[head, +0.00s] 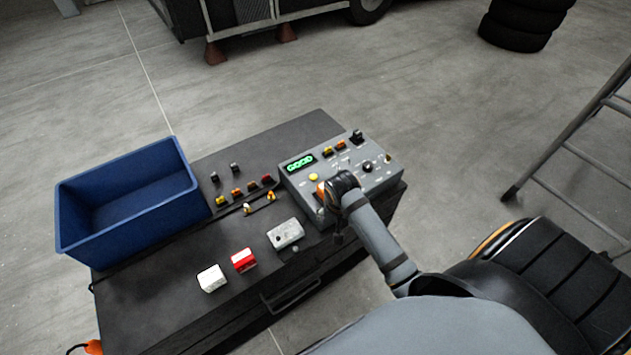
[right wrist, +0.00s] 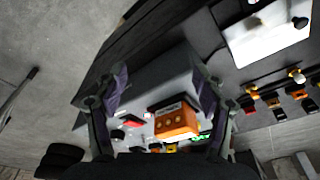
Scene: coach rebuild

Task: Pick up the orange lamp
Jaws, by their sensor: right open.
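The orange lamp (right wrist: 176,122), a boxy block with small round lights on its face, sits at the grey control panel (right wrist: 150,80). In the head view only a bit of the orange lamp (head: 321,188) shows beside my right gripper, which hides the rest. My right gripper (head: 330,205) is over the near left part of the panel (head: 380,170). In the right wrist view my right gripper (right wrist: 160,90) is open, with the orange lamp between its fingers, nearer the right-hand one. I cannot tell whether they touch. My left gripper is not in view.
A blue bin (head: 125,205) stands at the left of the dark bench (head: 150,310). A grey block (head: 286,234), a red block (head: 243,260) and a white block (head: 211,279) lie near the front. Small coloured parts (head: 237,193) stand in rows beside the panel.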

